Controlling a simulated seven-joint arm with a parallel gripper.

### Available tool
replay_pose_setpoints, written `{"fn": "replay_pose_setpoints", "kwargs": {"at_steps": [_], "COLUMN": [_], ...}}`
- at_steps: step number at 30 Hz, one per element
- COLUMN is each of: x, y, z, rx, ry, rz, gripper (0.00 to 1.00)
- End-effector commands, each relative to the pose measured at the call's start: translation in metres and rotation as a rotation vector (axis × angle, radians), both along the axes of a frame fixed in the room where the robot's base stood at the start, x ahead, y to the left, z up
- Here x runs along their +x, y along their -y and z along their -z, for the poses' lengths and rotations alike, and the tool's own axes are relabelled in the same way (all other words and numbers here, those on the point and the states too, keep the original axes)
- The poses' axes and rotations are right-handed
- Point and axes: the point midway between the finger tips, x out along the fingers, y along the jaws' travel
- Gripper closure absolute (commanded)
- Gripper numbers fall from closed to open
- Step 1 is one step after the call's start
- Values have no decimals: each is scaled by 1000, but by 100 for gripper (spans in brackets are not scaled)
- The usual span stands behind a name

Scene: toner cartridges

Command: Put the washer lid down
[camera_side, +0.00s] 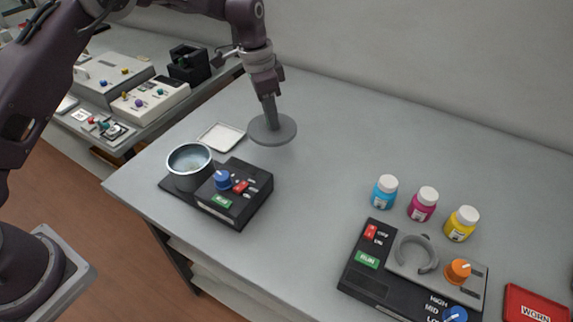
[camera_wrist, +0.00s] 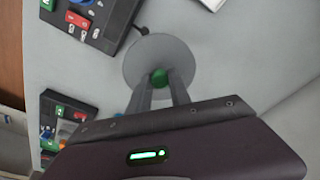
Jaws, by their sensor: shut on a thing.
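The washer lid (camera_side: 272,129) is a flat grey disc with a green knob (camera_wrist: 159,77) at its centre. My gripper (camera_side: 269,112) points down and is shut on that knob. The lid looks level, and the side view does not make clear whether it touches the table or hangs just above it. In the wrist view the disc (camera_wrist: 138,66) lies beyond my fingers (camera_wrist: 160,88). The washer (camera_side: 235,195) is a black box with a blue knob, and its round metal bowl (camera_side: 190,160) is uncovered, left of and nearer than the lid.
A white square tray (camera_side: 221,136) lies left of the lid, behind the bowl. Cyan, magenta and yellow bottles (camera_side: 422,204) stand to the right, behind a black control unit (camera_side: 362,277). A red tray (camera_side: 535,303) is at the right front. The table's middle is clear.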

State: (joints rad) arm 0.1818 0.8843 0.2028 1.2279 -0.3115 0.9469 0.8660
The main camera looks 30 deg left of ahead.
Motion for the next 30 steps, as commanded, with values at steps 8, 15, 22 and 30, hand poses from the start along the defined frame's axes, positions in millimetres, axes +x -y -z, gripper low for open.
{"fn": "replay_pose_setpoints", "kwargs": {"at_steps": [8,15,22,30], "x": [10,10,10,10], "y": [38,38,38,37], "z": [38,78,112,113], "rx": [1,-1,0,-1], "ry": [-3,-1,1,2], "rz": [29,28,29,29], "gripper": [100,100,100,100]}}
